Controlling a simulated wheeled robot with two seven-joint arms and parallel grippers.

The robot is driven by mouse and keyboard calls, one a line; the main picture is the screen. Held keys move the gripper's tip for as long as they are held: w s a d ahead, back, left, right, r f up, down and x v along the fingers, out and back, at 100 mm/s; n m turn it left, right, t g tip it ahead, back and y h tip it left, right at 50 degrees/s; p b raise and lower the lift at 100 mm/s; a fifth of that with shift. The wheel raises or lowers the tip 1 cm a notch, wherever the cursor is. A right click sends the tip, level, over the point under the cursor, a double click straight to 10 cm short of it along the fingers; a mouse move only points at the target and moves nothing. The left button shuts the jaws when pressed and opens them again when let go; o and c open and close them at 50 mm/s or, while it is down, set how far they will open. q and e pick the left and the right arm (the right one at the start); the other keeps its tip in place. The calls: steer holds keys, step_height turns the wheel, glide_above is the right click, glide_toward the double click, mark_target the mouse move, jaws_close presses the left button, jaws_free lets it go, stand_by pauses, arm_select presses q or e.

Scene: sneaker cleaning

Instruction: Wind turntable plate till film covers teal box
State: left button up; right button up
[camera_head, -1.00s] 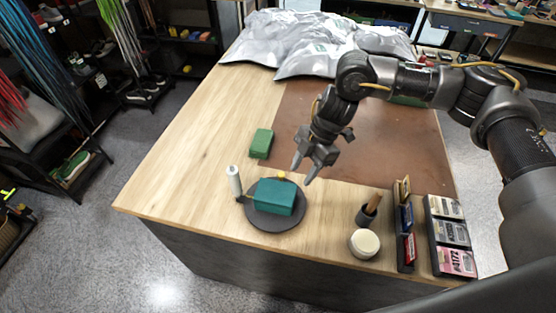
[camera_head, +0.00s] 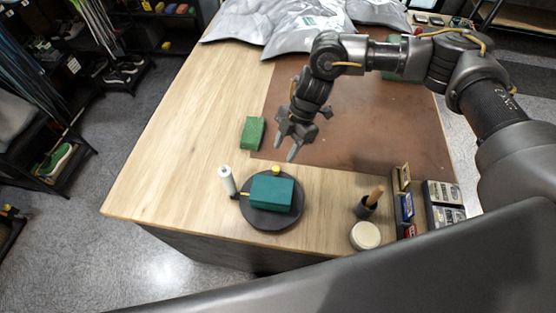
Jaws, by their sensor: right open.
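A teal box (camera_head: 271,193) sits on a dark round turntable plate (camera_head: 272,219) near the table's front edge. A small yellow knob (camera_head: 276,170) shows at the plate's far rim. A white film roll (camera_head: 227,180) stands upright at the plate's left, with a small yellowish piece between it and the box. I cannot make out film on the box's visible faces. My right gripper (camera_head: 285,152) is open and empty, above the table just beyond the knob, pointing down. My left gripper is not in view.
A cup with a brush (camera_head: 368,204), a white round tub (camera_head: 365,236) and card racks (camera_head: 442,203) stand at the front right. Silvery bags (camera_head: 290,30) lie at the back. The table's left side is clear.

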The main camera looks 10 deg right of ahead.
mark_target(277, 168)
steer(key=p+x, duration=0.1)
steer(key=x, duration=0.4)
steer(key=shift+s+a+f+p, duration=0.1)
steer(key=shift+f+p, duration=0.15)
steer(key=shift+p, duration=0.15)
steer(key=shift+x, duration=0.75)
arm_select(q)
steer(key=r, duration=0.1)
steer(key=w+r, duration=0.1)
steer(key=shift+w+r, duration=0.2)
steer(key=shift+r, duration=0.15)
arm_select(e)
steer(key=shift+f, duration=0.1)
steer(key=shift+c, duration=0.4)
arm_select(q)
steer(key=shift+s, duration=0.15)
arm_select(e)
jaws_close()
